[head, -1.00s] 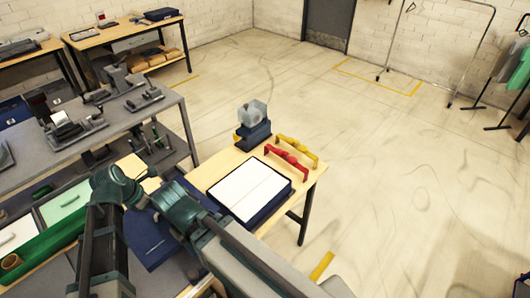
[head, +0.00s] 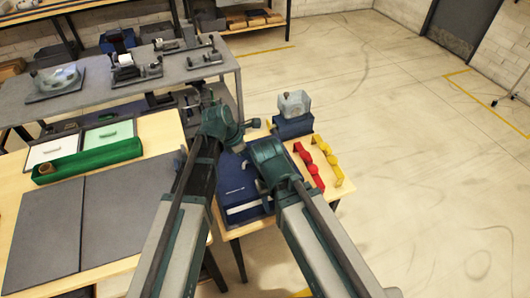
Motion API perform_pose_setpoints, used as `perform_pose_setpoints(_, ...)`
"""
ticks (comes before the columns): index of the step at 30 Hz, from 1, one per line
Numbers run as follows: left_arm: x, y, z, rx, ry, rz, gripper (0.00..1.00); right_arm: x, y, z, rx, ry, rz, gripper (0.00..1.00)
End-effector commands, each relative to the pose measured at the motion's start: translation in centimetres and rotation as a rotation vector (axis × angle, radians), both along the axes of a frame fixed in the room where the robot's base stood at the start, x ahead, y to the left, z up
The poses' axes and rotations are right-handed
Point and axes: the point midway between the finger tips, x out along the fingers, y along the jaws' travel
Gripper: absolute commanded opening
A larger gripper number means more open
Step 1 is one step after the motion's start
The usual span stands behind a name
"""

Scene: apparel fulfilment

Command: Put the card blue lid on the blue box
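A flat dark blue panel (head: 232,178), which looks like the card lid, shows between my two arms at the small wooden table. A pale strip and more dark blue, which looks like the blue box (head: 244,219), show at its near edge. I cannot tell whether the lid rests on the box or is held over it. My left gripper (head: 250,124) is at the panel's far side, small and partly hidden by its wrist. My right arm reaches over the panel's right side; its wrist hides its fingers.
A blue device with a clear top (head: 293,112) stands at the table's back. Red (head: 308,165) and yellow (head: 332,164) handled tools lie along its right edge. A workbench with dark mats (head: 120,215) and a green tray (head: 90,160) is at left. Open floor lies to the right.

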Motion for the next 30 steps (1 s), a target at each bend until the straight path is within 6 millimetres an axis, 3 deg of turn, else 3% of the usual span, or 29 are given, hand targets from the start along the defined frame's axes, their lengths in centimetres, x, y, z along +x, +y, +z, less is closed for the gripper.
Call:
perform_pose_setpoints(6, -0.2, 0.0, 1.9, 0.000, 0.000, 0.000, 0.00, 0.0, 0.0, 1.9, 0.000, 0.000, 0.000, 0.50)
perform_pose_setpoints(11, -0.2, 0.0, 1.5, 0.000, 0.000, 0.000, 0.00, 0.0, 0.0, 1.5, 0.000, 0.000, 0.000, 0.50)
perform_pose_setpoints(30, -0.2, 0.0, -3.0, 0.000, 0.000, 0.000, 0.00, 0.0, 0.0, -3.0, 0.000, 0.000, 0.000, 0.50)
